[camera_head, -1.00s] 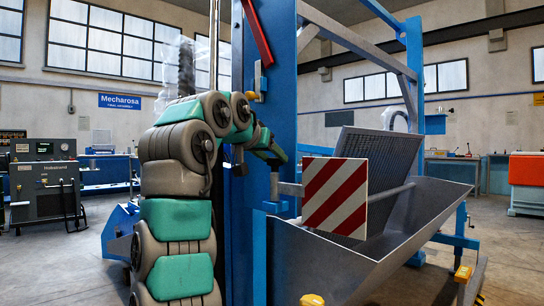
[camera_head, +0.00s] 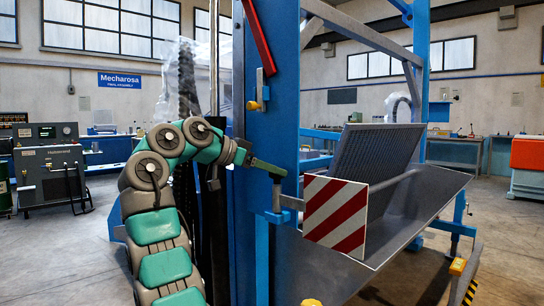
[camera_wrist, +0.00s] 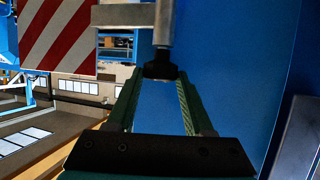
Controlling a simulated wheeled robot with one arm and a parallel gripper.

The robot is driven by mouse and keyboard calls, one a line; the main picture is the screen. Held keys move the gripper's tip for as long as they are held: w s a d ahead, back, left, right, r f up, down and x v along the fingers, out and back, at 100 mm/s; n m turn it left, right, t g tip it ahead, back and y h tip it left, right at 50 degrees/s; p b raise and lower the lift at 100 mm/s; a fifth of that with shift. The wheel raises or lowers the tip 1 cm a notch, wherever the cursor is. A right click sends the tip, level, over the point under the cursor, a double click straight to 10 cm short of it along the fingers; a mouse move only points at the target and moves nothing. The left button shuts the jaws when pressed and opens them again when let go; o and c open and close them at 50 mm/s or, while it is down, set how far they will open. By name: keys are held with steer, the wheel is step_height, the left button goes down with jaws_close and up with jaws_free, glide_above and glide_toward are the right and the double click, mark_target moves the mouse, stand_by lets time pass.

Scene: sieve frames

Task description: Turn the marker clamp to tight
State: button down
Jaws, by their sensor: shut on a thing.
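The red and white striped marker board (camera_head: 335,214) sits on a short grey bar at the right of the blue column, and shows at upper left in the wrist view (camera_wrist: 58,35). The marker clamp (camera_head: 276,197) is an upright metal pin just left of the board, above a blue bracket. In the wrist view the clamp's metal rod ends in a black knob (camera_wrist: 160,67). My gripper (camera_head: 277,173) reaches the top of the clamp from the left. Its two fingers close around the black knob. The clamp's turn position cannot be read.
The blue column (camera_head: 270,120) stands close beside my gripper, with a small lever and yellow knob (camera_head: 255,106) higher up. A grey hopper (camera_head: 330,255) with a slatted sieve (camera_head: 375,160) lies to the right. Open floor shows at the left and far right.

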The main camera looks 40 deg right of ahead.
steer(key=shift+r+m+g+p, duration=0.1)
steer(key=shift+m+g+p, duration=0.3)
steer(key=shift+g+p, duration=0.15)
steer(key=c, duration=0.6)
jaws_free()
steer(key=shift+p+v, duration=1.3)
steer(key=shift+v, duration=2.6)
steer(key=shift+o, duration=0.2)
